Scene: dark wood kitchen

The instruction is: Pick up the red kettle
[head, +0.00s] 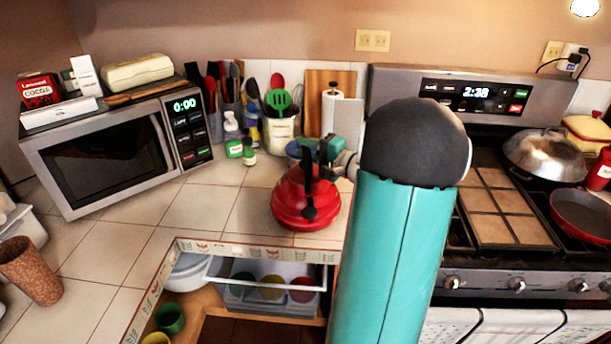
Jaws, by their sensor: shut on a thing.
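The red kettle (289,207) stands on the tiled counter, near its front corner, left of my arm. It has a rounded red body and dark parts at its top and front. My gripper (318,152) is at the top of the kettle and is shut on it, reaching in from the right. My arm hides part of the gripper. I cannot tell whether the kettle's base is touching the counter.
A microwave (110,150) stands at the left, with a utensil crock (281,134) behind the kettle. The stove (505,200) is to the right, with a pan and a lidded pot. An open drawer (270,280) is below the counter edge. A brown cup (30,270) is at far left.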

